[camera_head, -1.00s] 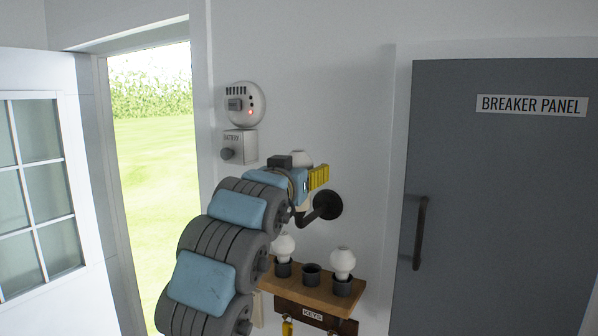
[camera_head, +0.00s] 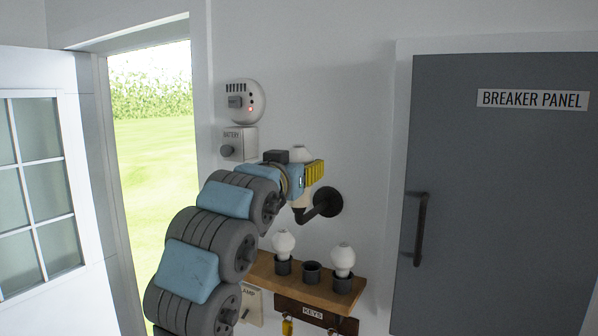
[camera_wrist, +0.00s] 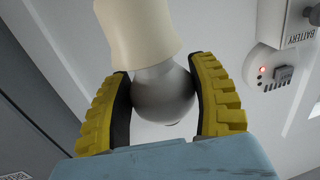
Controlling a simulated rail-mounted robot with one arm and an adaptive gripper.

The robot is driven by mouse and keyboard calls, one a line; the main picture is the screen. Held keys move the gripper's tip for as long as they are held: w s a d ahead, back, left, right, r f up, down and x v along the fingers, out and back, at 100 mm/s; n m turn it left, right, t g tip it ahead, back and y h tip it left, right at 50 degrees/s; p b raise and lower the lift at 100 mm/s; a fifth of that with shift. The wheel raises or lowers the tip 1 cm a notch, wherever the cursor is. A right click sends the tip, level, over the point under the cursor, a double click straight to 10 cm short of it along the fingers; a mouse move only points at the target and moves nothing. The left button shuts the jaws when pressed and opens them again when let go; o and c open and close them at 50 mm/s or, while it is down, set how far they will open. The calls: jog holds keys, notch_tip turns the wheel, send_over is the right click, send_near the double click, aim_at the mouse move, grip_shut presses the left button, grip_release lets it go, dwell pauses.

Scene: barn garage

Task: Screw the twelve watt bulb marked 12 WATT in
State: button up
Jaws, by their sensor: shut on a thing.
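My gripper (camera_wrist: 165,105) is shut on a white bulb (camera_wrist: 163,92), with a yellow-and-black finger on each side of its round part. The bulb's neck meets a cream socket (camera_wrist: 137,30) in the wrist view; how far it sits in the socket cannot be told. No marking on the bulb is readable. In the head view my gripper (camera_head: 303,174) is at the wall lamp, and the bulb's white top (camera_head: 300,153) shows above it. The lamp's dark arm (camera_head: 318,209) runs to a round wall mount. My gripper hides much of the socket there.
A wooden shelf (camera_head: 262,270) below has a left bulb (camera_head: 283,243), an empty middle holder (camera_head: 311,271) and a right bulb (camera_head: 343,260). A battery box (camera_head: 240,144) and round alarm (camera_head: 242,101) are on the wall. The grey breaker panel door (camera_head: 500,200) is at right.

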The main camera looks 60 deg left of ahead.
jog(key=shift+f+m+t+h+b, duration=0.15)
jog(key=shift+m+t+h+b, duration=0.25)
jog(key=shift+b, duration=0.25)
jog(key=shift+m+t+h+b, duration=1.2)
jog(key=shift+m+h+b, duration=0.2)
jog(key=shift+h+b, duration=0.55)
jog(key=shift+h, duration=0.25)
jog(key=shift+m+t+h+b, duration=0.35)
jog(key=shift+m+t+h, duration=0.05)
jog(key=shift+m+h, duration=0.45)
jog(key=shift+m+h, duration=0.25)
jog(key=shift+h, duration=0.2)
jog(key=shift+m+t+h, duration=0.3)
jog(key=shift+m+h, duration=0.1)
jog(key=shift+h, duration=0.2)
jog(key=shift+m+h+p, duration=0.9)
jog(key=shift+h, duration=0.5)
jog(key=shift+r+m+h+p, duration=0.2)
jog(key=shift+m+h+p, duration=0.15)
jog(key=shift+h, duration=0.15)
jog(key=shift+f+m+h+p, duration=0.1)
jog(key=shift+m+h+p, duration=1.05)
jog(key=shift+h+p, duration=1)
